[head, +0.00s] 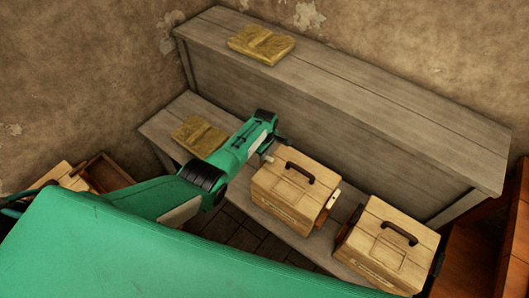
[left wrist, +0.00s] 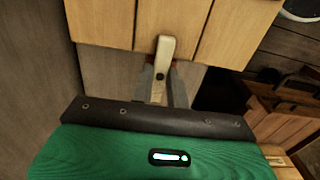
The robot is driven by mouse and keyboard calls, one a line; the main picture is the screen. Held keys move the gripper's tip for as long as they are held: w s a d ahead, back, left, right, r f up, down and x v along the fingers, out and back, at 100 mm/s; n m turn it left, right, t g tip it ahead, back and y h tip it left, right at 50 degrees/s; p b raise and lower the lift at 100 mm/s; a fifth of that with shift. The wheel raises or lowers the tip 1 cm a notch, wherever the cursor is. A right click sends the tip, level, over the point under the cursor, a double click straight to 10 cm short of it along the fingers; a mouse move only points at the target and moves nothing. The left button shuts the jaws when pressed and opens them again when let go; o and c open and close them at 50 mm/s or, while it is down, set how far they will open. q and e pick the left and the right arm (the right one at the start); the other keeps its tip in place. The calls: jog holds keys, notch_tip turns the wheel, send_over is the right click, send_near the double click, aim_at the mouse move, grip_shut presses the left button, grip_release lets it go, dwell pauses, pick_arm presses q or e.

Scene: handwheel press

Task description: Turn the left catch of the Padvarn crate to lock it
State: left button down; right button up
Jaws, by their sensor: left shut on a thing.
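A pale wooden crate (head: 293,187) with a dark handle on its lid stands on the low bench; its front lettering is too small to read. My left gripper (head: 263,154) is at this crate's left side, partly hidden by my wrist. In the left wrist view, the pale catch (left wrist: 165,50) with a dark pivot stands nearly upright in the picture, its upper end overlapping the crate planks (left wrist: 115,22). The grey fingers of my left gripper (left wrist: 162,90) are shut on the catch, one on each side. My right gripper is not in view.
A second, similar crate (head: 387,247) stands to the right on the bench (head: 167,127). A pale catch (head: 333,199) shows on the first crate's right side. Yellowish flat blocks lie on the bench (head: 199,136) and the higher ledge (head: 261,44). The wall rises close behind.

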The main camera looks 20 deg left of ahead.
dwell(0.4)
pick_arm(q)
jog(key=c, duration=1.4)
grip_release()
jog(key=shift+o, duration=0.2)
jog(key=shift+r, duration=0.1)
notch_tip(320, 180, up, 14)
jog(key=shift+f, duration=0.2)
